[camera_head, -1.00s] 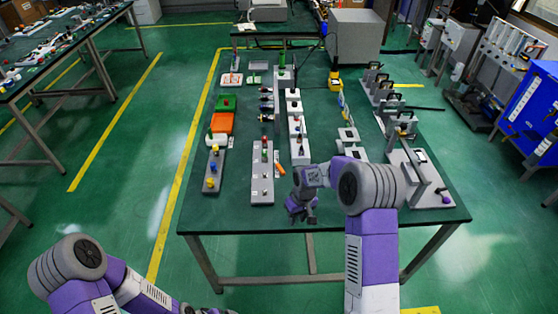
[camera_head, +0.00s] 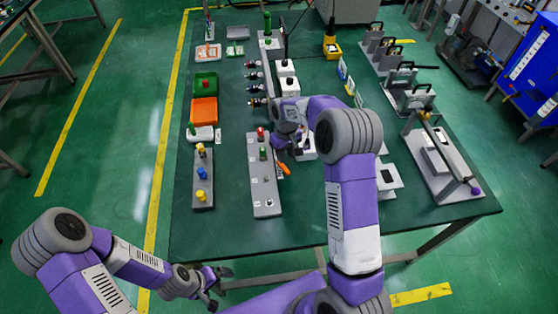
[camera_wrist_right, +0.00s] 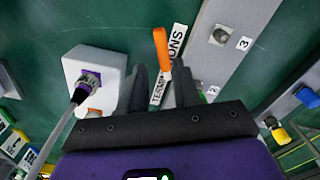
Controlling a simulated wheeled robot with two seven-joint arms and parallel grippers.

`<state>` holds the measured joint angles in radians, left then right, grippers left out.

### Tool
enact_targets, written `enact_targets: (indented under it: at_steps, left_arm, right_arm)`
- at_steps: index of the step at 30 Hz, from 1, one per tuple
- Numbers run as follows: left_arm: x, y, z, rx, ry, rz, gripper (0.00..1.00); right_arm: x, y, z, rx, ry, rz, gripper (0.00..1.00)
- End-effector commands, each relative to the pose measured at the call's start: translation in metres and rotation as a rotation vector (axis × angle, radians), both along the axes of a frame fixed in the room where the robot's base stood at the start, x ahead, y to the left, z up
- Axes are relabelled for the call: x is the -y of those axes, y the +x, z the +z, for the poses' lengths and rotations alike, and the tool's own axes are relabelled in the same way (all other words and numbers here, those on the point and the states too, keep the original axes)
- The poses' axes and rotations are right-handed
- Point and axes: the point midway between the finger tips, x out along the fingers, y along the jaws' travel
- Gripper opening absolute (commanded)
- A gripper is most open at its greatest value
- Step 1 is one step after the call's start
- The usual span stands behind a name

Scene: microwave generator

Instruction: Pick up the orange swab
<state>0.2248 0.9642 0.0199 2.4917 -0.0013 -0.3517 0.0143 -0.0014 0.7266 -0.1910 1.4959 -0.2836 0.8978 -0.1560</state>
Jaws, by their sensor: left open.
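The orange swab (camera_head: 284,168) is a short thin orange stick on the table, beside the right edge of a long grey panel. In the head view my right gripper (camera_head: 288,146) is just above the swab. My left gripper (camera_head: 214,284) is open and empty, low in front of the table's front edge.
The grey panel (camera_head: 264,190) carries several coloured knobs. A white block with a purple plug and cable (camera_wrist_right: 92,82) stands close left of my right gripper in the wrist view. A white slotted block (camera_head: 388,178) is further right. The table front (camera_head: 310,225) is bare.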

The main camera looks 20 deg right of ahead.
Motion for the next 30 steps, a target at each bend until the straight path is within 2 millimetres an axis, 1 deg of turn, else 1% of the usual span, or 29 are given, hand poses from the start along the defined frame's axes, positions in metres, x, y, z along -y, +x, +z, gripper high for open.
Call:
enact_targets:
  at_steps: [1, 5, 7, 13, 16, 21, 22, 28, 30]
  left_arm:
    - [0.000, 0.000, -0.002, 0.000, 0.000, 0.000, 1.00]
    - [0.000, 0.000, -0.004, 0.001, 0.000, 0.000, 1.00]
    - [0.000, 0.000, -0.007, 0.001, 0.000, 0.000, 1.00]
    - [0.000, 0.001, -0.014, 0.001, 0.000, 0.000, 1.00]
    - [0.000, 0.000, -0.015, 0.001, 0.000, 0.000, 1.00]
    - [0.000, 0.001, -0.014, 0.001, 0.000, 0.000, 1.00]
    - [0.000, 0.001, -0.014, 0.001, 0.000, 0.000, 1.00]
    - [0.000, 0.001, -0.014, 0.001, 0.000, 0.000, 1.00]
    - [0.000, 0.001, -0.014, 0.001, 0.000, 0.000, 1.00]
  right_arm:
    - [0.000, -0.001, -0.008, -0.004, 0.000, -0.001, 0.32]
    - [-0.001, 0.000, -0.018, -0.002, 0.000, -0.001, 0.32]
    - [-0.002, -0.001, -0.026, -0.004, 0.000, -0.001, 0.32]
    - [-0.003, 0.000, -0.057, -0.002, 0.001, -0.001, 0.32]
    - [-0.004, 0.000, -0.063, -0.002, 0.001, 0.000, 0.32]
    - [-0.004, 0.000, -0.062, 0.000, 0.000, -0.001, 0.32]
    - [-0.004, 0.000, -0.062, 0.000, 0.001, -0.001, 0.30]
    - [-0.004, 0.000, -0.062, 0.000, 0.001, -0.001, 0.00]
    - [-0.004, 0.000, -0.062, 0.000, 0.001, -0.001, 0.00]
